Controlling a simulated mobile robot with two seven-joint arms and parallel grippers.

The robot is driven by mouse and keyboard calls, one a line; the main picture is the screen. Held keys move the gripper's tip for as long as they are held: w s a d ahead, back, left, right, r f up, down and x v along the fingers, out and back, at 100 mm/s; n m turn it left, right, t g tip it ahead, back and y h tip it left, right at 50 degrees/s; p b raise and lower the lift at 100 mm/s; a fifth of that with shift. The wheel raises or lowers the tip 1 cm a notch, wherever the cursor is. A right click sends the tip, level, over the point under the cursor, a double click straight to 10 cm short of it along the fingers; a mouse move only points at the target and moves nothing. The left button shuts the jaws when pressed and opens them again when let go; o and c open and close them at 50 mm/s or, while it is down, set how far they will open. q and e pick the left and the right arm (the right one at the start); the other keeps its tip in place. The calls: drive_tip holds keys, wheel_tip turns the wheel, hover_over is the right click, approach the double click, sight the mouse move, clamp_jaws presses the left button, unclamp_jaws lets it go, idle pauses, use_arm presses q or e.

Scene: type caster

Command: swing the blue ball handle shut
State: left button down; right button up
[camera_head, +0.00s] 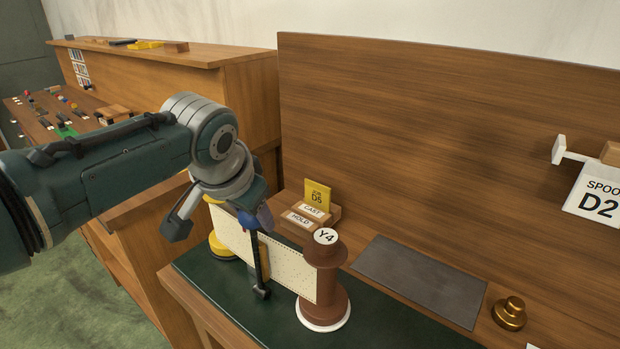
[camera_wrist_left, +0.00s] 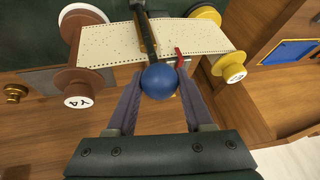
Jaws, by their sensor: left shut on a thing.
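The blue ball handle (camera_wrist_left: 158,80) sits at the end of a dark bar (camera_wrist_left: 145,28) in the left wrist view. My left gripper (camera_wrist_left: 158,88) is shut on the ball, with one finger on each side of it. In the head view the left gripper (camera_head: 254,216) is above the paper strip, and the ball is mostly hidden by it. The dark bar (camera_head: 260,270) there stands across the front of the punched paper strip (camera_head: 285,268). The strip runs between a brown spool marked Y4 (camera_head: 326,270) and a yellow spool (camera_head: 218,246). My right gripper is not in view.
A small rack with CAST and HOLD tags (camera_head: 308,212) and a yellow card (camera_head: 317,194) stands behind the strip. A grey plate (camera_head: 420,280) and a brass knob (camera_head: 509,312) lie to the right. A tall wooden panel (camera_head: 430,140) closes the back.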

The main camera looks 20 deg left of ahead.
use_arm(q)
drive_tip(key=shift+c, duration=1.6)
unclamp_jaws()
drive_tip(key=shift+w, duration=0.1)
drive_tip(key=shift+r, duration=0.25)
drive_tip(key=p+v, duration=0.3)
drive_tip(key=v, duration=0.6)
drive_tip(key=shift+s+r, duration=0.15)
drive_tip(key=shift+s, duration=0.1)
drive_tip(key=shift+d, duration=0.1)
